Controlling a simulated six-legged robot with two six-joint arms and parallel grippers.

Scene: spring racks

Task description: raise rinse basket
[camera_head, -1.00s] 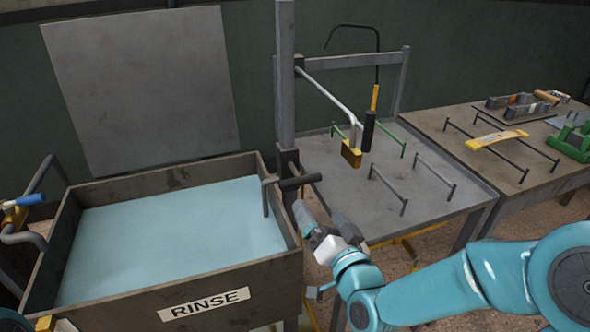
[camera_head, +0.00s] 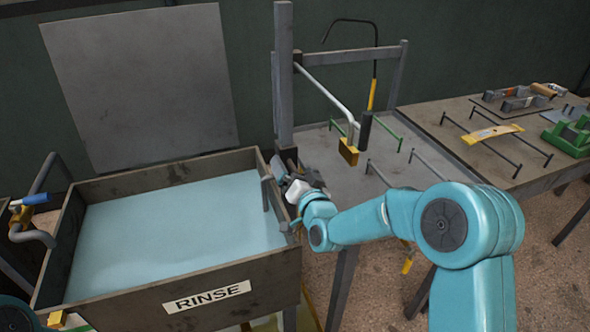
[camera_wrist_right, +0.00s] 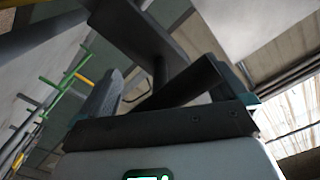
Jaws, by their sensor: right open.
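The rinse tank (camera_head: 180,290), labelled RINSE, is full of pale blue liquid at the left of the head view. I cannot make out a basket in it. A crank lever (camera_head: 266,192) with a dark grip stands at the tank's right rim. My right gripper (camera_head: 296,183) is open at this grip, which it partly hides in the head view. In the right wrist view a dark bar (camera_wrist_right: 135,30) lies just beyond the open fingers (camera_wrist_right: 155,90); I cannot tell whether they touch it. My left gripper is not in view.
A grey panel (camera_head: 140,85) stands behind the tank. To the right are a grey table (camera_head: 335,170) with small rails, a post (camera_head: 284,70) and a hanging hook with a yellow block (camera_head: 348,152). A further table holds a yellow bar (camera_head: 492,134) and a green holder (camera_head: 570,136).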

